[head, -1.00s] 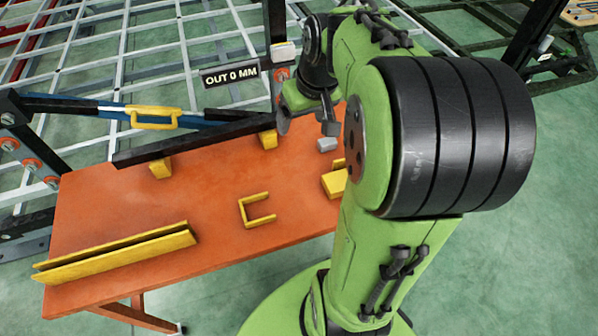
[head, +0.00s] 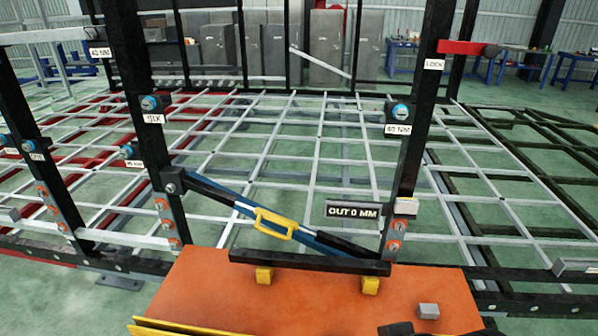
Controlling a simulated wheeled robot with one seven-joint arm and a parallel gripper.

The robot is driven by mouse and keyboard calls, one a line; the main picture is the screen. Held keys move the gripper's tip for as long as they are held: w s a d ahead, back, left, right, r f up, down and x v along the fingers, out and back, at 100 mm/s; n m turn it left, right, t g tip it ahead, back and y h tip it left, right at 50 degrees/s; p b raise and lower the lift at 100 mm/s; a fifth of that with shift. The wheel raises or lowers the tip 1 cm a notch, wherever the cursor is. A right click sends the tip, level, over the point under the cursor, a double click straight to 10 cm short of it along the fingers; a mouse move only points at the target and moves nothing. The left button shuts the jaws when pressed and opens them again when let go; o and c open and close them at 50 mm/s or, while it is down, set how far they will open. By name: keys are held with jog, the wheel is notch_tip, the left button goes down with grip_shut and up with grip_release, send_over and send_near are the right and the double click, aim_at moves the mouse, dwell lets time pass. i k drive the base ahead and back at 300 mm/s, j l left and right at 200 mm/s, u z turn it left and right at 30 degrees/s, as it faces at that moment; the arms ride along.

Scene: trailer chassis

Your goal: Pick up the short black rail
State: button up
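The short black rail (head: 305,262) lies roughly level across two yellow blocks at the back edge of the orange table (head: 215,290). The left yellow block (head: 264,276) and the right yellow block (head: 370,285) hold it off the tabletop. My gripper cannot be made out in the current head view. A small dark shape at the bottom edge, left of a grey block, is too cut off to identify. Nothing is seen touching the rail from above.
A grey block (head: 428,310) sits at the table's right. Yellow angle stock (head: 165,328) lies at the front left. The white lattice frame lies beyond.

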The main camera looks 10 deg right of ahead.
aim_at(263, 258)
jog(key=u, duration=1.4)
jog(key=z, duration=1.3)
jog(key=i+j+u, duration=0.2)
jog(key=j+u, duration=0.15)
jog(key=u, duration=0.15)
jog(key=i+j+u, duration=0.25)
jog(key=u, duration=0.25)
